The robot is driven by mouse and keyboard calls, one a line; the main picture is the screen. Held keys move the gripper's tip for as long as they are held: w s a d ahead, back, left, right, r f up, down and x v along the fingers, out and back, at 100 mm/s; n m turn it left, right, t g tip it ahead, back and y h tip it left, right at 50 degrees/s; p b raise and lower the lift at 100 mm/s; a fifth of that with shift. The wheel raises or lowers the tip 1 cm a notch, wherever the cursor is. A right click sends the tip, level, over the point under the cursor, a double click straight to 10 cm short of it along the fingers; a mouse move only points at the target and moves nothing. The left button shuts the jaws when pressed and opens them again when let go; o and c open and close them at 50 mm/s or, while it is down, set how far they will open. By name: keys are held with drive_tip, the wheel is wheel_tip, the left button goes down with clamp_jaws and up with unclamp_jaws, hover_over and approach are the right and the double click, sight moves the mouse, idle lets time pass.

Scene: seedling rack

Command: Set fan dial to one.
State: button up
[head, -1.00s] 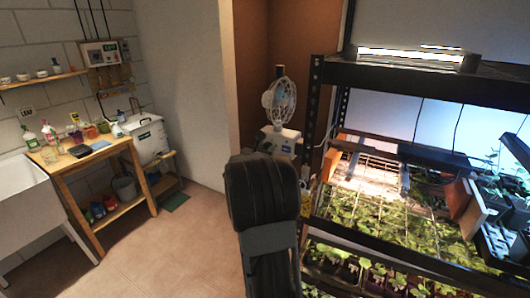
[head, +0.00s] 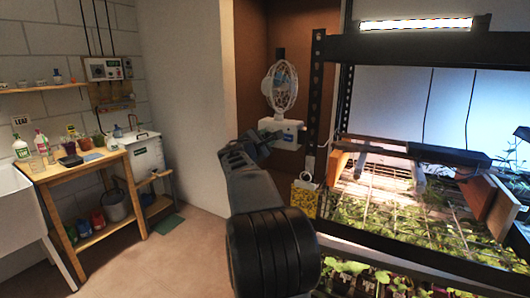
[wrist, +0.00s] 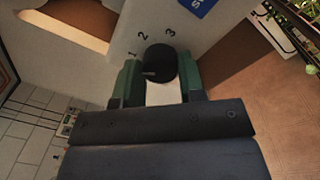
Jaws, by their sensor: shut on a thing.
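The white fan (head: 281,88) stands against the brown panel, with its pale control box (head: 290,134) below it. In the wrist view the black fan dial (wrist: 160,62) sits on the box's white face (wrist: 187,50), with the numerals 1, 2 and 3 around its upper left. A short pale mark on the dial points left, a little below the numeral 1. My gripper (wrist: 160,82) is shut on the dial, one green finger on each side. In the head view my gripper (head: 262,146) is at the box's front, and the dial is hidden.
A dark metal rack (head: 420,48) with seedling trays stands just right of the fan. A yellow patterned box (head: 304,198) is beside the rack post. A wooden bench (head: 85,172) with bottles is at left. Floor between is clear.

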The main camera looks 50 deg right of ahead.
drive_tip(key=shift+m+b, duration=0.6)
drive_tip(key=shift+b, duration=0.05)
drive_tip(key=o, duration=0.9)
drive_tip(key=b+v, duration=0.2)
drive_tip(key=v, duration=1.1)
drive_tip(key=shift+a+f, duration=0.15)
drive_tip(key=shift+a, duration=0.25)
